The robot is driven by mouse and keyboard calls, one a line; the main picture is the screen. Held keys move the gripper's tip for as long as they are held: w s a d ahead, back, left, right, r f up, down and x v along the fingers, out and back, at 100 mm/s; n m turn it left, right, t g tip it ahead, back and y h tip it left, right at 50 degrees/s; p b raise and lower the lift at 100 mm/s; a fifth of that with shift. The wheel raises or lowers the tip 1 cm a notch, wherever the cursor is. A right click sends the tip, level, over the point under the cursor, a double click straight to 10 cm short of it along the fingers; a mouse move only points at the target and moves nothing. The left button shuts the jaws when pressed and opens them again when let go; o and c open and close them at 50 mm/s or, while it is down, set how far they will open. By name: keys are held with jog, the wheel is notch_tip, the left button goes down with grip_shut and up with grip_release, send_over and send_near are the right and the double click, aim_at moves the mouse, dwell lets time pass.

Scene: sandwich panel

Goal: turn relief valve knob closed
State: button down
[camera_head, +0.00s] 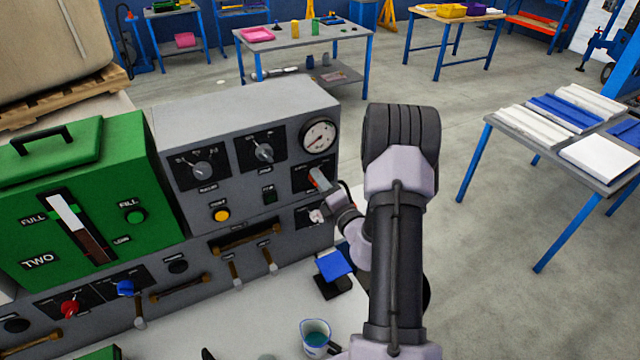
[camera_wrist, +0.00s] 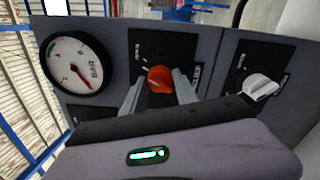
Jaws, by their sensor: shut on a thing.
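An orange-red knob (camera_wrist: 159,79) sits on a black plate on the grey panel, between the gauge and a white knob. In the head view the knob (camera_head: 319,178) shows just below the gauge, partly covered by my gripper. My gripper (camera_wrist: 159,88) is shut on this knob, with one finger on each side of it. In the head view my gripper (camera_head: 328,187) reaches the panel's right end from the right. The lettering on the knob's plate is partly hidden and too small to read, so its exact setting cannot be told.
A round pressure gauge (camera_head: 319,135) with a red needle is above the knob. A white knob (camera_wrist: 261,87) is beside it on the panel. A blue-topped block (camera_head: 333,266) and a jug of blue-green liquid (camera_head: 316,337) stand on the counter below. A green unit (camera_head: 90,200) is at left.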

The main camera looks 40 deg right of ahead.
jog(key=shift+f+n+b, duration=0.1)
jog(key=shift+n+b, duration=3.6)
jog(key=shift+n, duration=3.5)
jog(key=c, duration=0.9)
grip_release()
jog(key=shift+c, duration=0.2)
jog(key=shift+s, duration=0.1)
